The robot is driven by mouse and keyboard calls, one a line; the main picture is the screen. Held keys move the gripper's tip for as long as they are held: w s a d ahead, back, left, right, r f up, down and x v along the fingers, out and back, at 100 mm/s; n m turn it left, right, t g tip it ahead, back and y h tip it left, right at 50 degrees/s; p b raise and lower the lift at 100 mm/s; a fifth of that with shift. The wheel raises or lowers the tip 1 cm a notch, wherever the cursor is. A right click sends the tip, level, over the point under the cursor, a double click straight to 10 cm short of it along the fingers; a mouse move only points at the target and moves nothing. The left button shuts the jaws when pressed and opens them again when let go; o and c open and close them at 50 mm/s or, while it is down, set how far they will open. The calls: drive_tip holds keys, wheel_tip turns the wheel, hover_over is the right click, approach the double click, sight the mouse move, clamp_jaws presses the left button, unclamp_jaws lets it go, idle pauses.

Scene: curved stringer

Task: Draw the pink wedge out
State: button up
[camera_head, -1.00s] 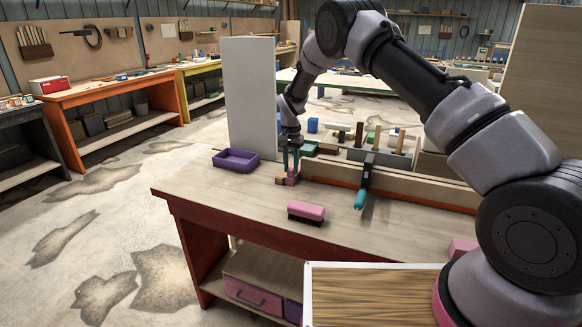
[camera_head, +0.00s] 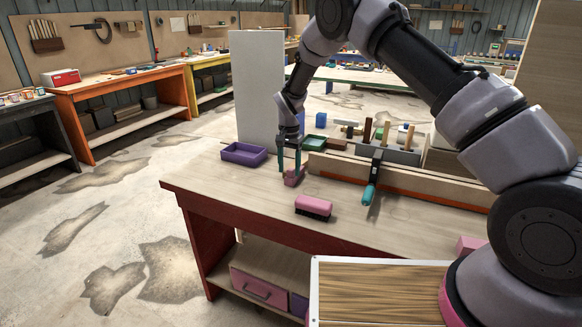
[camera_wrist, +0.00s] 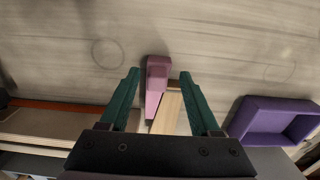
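The pink wedge (camera_head: 293,178) is on the workbench near the left end of the curved wooden stringer (camera_head: 400,182). In the wrist view the wedge (camera_wrist: 156,85) lies between my gripper's two green fingers, with a gap on each side. A pale wooden piece (camera_wrist: 169,112) lies right beside it in that view. My gripper (camera_head: 290,172) is open and points down over the wedge. It also shows in the wrist view (camera_wrist: 160,76).
A purple tray (camera_head: 244,153) stands left of the gripper, and a tall white panel (camera_head: 258,90) behind. A pink brush (camera_head: 313,206) lies in front. A teal-handled clamp (camera_head: 371,185) grips the stringer. A tool rack (camera_head: 390,152) stands behind.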

drive_tip(key=shift+w+d, duration=0.1)
drive_tip(key=shift+d, duration=0.05)
drive_tip(key=shift+r, duration=0.25)
wheel_tip(320, 180, up, 10)
drive_tip(key=shift+r, duration=0.15)
idle(0.3)
